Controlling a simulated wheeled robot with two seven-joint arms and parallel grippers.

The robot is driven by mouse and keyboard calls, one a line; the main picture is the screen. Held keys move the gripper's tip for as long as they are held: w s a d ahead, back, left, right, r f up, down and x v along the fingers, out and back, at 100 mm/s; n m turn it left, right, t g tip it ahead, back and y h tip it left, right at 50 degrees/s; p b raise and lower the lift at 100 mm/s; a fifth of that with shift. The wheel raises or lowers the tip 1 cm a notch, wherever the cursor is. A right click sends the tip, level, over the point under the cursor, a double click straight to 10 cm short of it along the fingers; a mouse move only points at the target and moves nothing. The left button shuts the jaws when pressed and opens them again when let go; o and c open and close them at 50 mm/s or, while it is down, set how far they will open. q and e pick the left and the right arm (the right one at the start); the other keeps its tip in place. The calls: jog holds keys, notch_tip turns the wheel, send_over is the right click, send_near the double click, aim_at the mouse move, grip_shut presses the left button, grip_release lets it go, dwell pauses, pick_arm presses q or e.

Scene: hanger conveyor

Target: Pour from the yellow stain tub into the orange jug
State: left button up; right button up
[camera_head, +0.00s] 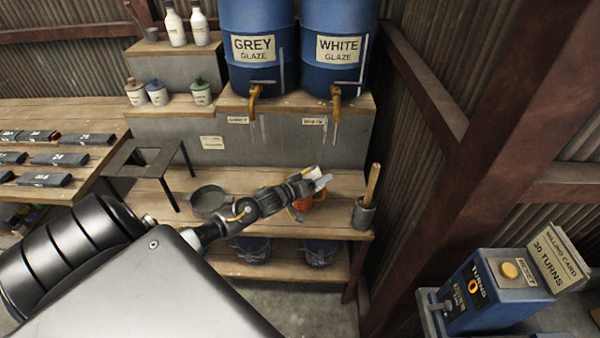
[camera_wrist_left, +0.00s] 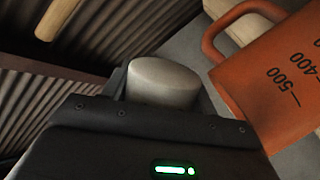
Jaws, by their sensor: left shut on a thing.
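My left gripper (camera_head: 318,183) is shut on a pale tub (camera_head: 312,171) above the lower wooden shelf. In the left wrist view the tub's smooth, rounded pale surface (camera_wrist_left: 164,82) shows just beyond the gripper body; no yellow shows on it. The orange jug (camera_head: 309,199) is partly hidden behind the gripper in the head view. In the left wrist view the jug (camera_wrist_left: 268,85) is close on the right, with its handle and black 400 and 500 marks in sight. The tub's mouth and exact tilt cannot be made out. My right gripper is not in view.
A grey pan (camera_head: 208,199) is left of the jug, and a grey pot (camera_head: 364,214) with a wooden handle is right. Blue grey-glaze (camera_head: 257,75) and white-glaze (camera_head: 337,75) barrels stand above. Small lidded pots (camera_head: 200,94) stand upper left. A rusty beam (camera_head: 455,150) bounds the right.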

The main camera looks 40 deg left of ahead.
pick_arm(q)
jog(key=shift+r+n+p, duration=0.15)
jog(key=shift+n+p, duration=0.35)
jog(key=shift+n, duration=0.4)
jog(key=shift+n, duration=0.3)
jog(key=shift+n+h+p, duration=0.3)
jog(key=shift+n, duration=0.2)
dwell(0.3)
jog(key=shift+n, duration=0.3)
jog(key=shift+n, duration=0.4)
jog(key=shift+n+t+p, duration=0.3)
jog(key=shift+n, duration=0.1)
